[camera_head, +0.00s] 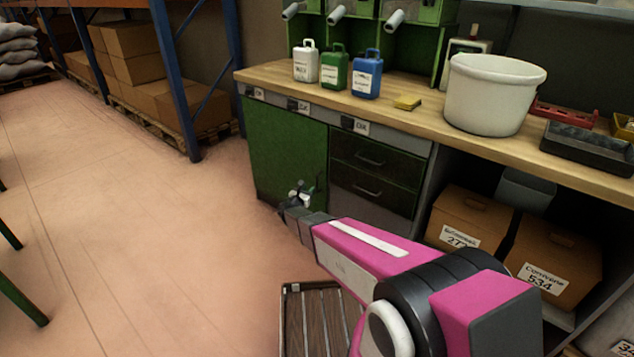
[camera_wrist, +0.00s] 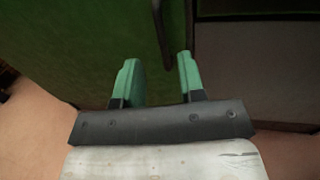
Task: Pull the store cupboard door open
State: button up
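The store cupboard door (camera_head: 285,145) is the green panel under the left end of the workbench. It looks shut, flush with the cabinet front. In the wrist view the green door (camera_wrist: 70,45) fills the upper left. Its dark upright bar handle (camera_wrist: 161,30) stands near the door's right edge. My gripper (camera_head: 301,190) is in front of the door's lower right part and hides some of it. In the wrist view my gripper (camera_wrist: 158,66) has its two green fingers apart. The handle's lower end shows in the gap between the fingertips; I cannot tell whether they touch it.
Dark drawers (camera_head: 372,170) are right of the door. Cartons (camera_head: 470,220) fill the open bay farther right. A slatted crate (camera_head: 318,318) lies on the floor below my arm. A blue rack post (camera_head: 178,85) stands behind left. The floor (camera_head: 150,240) left of the door is clear.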

aim_at(317, 181)
jog(key=x, duration=0.8)
jog(key=shift+w+d, duration=0.25)
grip_shut()
